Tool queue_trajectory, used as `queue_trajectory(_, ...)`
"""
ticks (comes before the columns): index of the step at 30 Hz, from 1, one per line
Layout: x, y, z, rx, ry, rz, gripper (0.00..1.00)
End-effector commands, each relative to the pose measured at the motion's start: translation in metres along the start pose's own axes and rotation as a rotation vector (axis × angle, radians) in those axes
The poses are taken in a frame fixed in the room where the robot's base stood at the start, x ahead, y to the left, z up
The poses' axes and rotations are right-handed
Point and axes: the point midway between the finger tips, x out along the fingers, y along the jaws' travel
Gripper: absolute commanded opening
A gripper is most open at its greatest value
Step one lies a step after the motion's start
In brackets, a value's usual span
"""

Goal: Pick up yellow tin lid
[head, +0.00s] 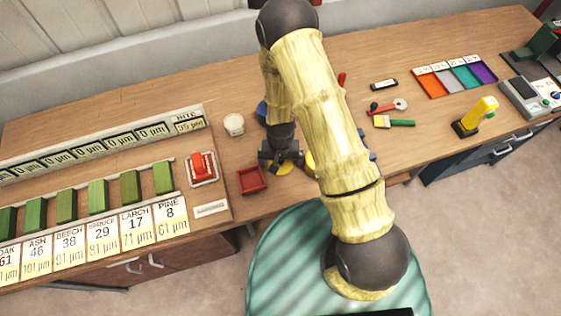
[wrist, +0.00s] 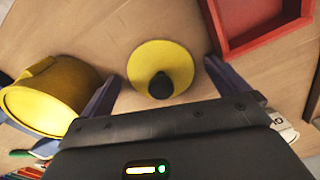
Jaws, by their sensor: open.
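The yellow tin lid (wrist: 160,58) is a flat yellow disc with a black knob at its middle. It lies on the wooden table, and in the head view its edge (head: 285,168) shows just under my gripper (head: 281,160). In the wrist view my gripper (wrist: 158,82) is open, with one finger on each side of the lid and a gap to both. The yellow tin (wrist: 52,95) is close to the left finger in the wrist view. In the head view it is mostly hidden behind my arm.
A red tray (head: 251,180) sits close beside my gripper; its wall (wrist: 235,50) nears the right finger in the wrist view. A white round container (head: 234,124) and a red switch (head: 202,168) stand to the left. Tools and coloured trays (head: 430,84) lie to the right.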

Motion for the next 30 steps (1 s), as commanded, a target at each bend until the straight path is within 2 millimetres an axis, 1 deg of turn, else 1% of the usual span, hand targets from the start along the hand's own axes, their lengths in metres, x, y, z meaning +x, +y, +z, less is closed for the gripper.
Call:
queue_trajectory(10, -0.0002, 0.0001, 0.0001, 0.000, 0.000, 0.000, 1.00)
queue_trajectory(14, -0.0002, 0.0001, 0.0001, 0.000, 0.000, 0.000, 0.74)
queue_trajectory(15, -0.0002, 0.0001, 0.0001, 0.000, 0.000, 0.000, 0.66)
queue_trajectory(17, -0.0002, 0.0001, 0.0001, 0.000, 0.000, 0.000, 0.55)
queue_trajectory(18, -0.0002, 0.0001, 0.0001, 0.000, 0.000, 0.000, 0.52)
queue_trajectory(26, -0.0008, 0.0000, 0.0000, 0.000, 0.000, 0.000, 0.52)
queue_trajectory(30, -0.0061, -0.0002, -0.0005, 0.000, 0.001, 0.000, 0.52)
